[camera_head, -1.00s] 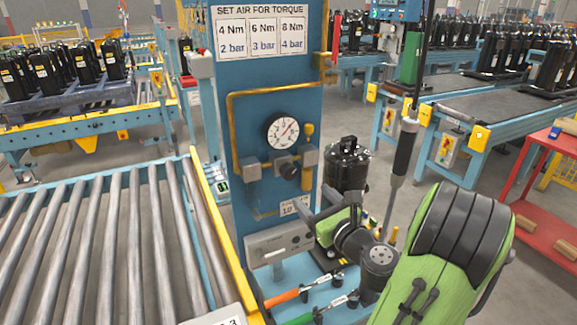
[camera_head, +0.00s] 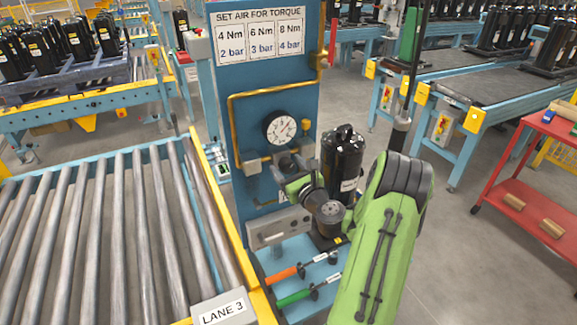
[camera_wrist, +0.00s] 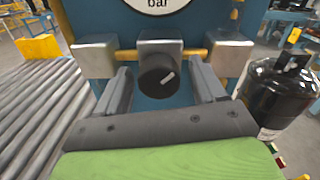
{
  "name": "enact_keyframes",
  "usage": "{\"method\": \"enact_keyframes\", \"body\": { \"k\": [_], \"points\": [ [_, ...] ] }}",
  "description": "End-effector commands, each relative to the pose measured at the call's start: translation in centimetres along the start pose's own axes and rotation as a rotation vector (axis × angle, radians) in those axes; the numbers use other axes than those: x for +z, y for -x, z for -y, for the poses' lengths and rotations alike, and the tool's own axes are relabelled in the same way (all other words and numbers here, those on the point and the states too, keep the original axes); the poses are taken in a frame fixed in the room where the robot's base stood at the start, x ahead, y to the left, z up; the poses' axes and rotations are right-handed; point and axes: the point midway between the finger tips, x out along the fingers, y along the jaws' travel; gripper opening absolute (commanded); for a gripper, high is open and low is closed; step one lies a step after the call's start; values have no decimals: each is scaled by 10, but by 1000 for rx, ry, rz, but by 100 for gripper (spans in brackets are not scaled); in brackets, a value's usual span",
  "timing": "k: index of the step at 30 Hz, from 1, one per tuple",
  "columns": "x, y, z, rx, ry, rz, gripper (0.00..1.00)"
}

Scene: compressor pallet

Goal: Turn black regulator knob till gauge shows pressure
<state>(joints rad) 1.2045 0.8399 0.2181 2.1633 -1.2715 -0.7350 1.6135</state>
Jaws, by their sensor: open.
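The black regulator knob (camera_wrist: 157,80) with a pale index mark shows in the wrist view, below a grey metal block. My gripper (camera_wrist: 161,70) is open, with one finger on each side of the knob; I cannot tell whether they touch it. In the head view my gripper (camera_head: 291,169) is at the blue panel and mostly hides the knob. The round white gauge (camera_head: 281,128) is just above; its exact reading is too small to tell. Only its lower edge (camera_wrist: 156,7), with "bar", shows in the wrist view. A sign (camera_head: 261,36) pairs 4, 6 and 8 Nm with 2, 3 and 4 bar.
Yellow pipe (camera_head: 231,115) and metal fittings surround the regulator. A black compressor (camera_head: 343,158) stands close to the right of the panel. The roller conveyor (camera_head: 100,230) is at left, and a red cart (camera_head: 520,205) at right. Orange-handled and green-handled tools lie below.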

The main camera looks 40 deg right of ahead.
Motion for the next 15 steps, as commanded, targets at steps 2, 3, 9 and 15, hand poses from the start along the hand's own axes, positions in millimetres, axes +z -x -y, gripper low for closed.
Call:
{"method": "enact_keyframes", "body": {
  "k": [2, 3, 9, 15],
  "points": [
    [0, 0, 0, 0, 0, 0, 70],
    [0, 0, 0, 0, 0, 0, 65],
    [0, 0, 0, 0, 0, 0, 34],
    [0, 1, 0, 0, 1, 0, 14]
  ]
}}
